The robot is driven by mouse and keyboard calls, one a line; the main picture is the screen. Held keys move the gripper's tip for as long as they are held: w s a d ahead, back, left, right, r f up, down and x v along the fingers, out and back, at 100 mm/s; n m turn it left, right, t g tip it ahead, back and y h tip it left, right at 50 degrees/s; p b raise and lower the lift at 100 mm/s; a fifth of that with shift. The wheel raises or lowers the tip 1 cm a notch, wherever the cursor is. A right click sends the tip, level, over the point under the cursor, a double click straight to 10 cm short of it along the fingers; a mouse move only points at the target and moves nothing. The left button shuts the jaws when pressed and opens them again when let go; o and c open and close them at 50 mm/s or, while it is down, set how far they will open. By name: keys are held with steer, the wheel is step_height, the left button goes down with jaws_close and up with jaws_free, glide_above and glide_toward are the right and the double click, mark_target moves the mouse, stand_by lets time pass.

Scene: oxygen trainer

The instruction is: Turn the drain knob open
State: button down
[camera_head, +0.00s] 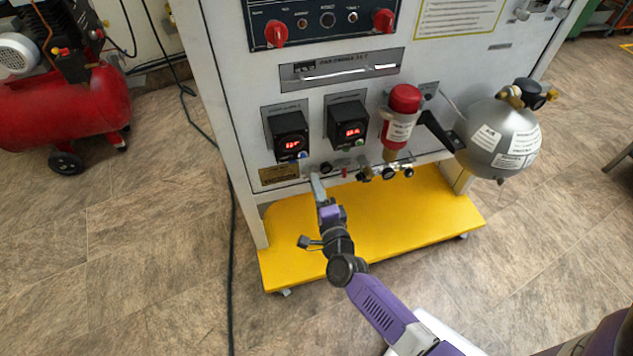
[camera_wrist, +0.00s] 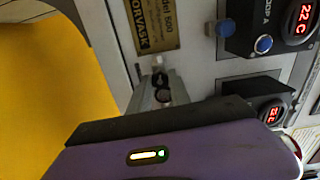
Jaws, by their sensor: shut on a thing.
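My gripper (camera_head: 317,178) reaches the lower left of the white panel front, just above the yellow base shelf. In the wrist view its grey fingers (camera_wrist: 158,88) are closed around a small dark knob (camera_wrist: 160,79), which I take for the drain knob. The fingers hide most of the knob, so its turned angle is not readable. A small pale fitting (camera_wrist: 157,61) shows just beyond the fingertips. In the head view the gripped knob is hidden behind the fingers.
The yellow shelf (camera_head: 400,225) lies under my gripper. Right of the gripper are a black round fitting (camera_head: 326,168) and several valves (camera_head: 388,172). Two display boxes (camera_head: 289,135) (camera_head: 347,124) jut out above. A red-capped cylinder (camera_head: 401,115) and silver tank (camera_head: 497,137) stand to the right.

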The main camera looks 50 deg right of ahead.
steer(key=n+p, duration=0.8)
steer(key=n, duration=1.2)
steer(key=shift+s+f, duration=0.1)
steer(key=shift+n, duration=0.3)
steer(key=c, duration=1.2)
jaws_free()
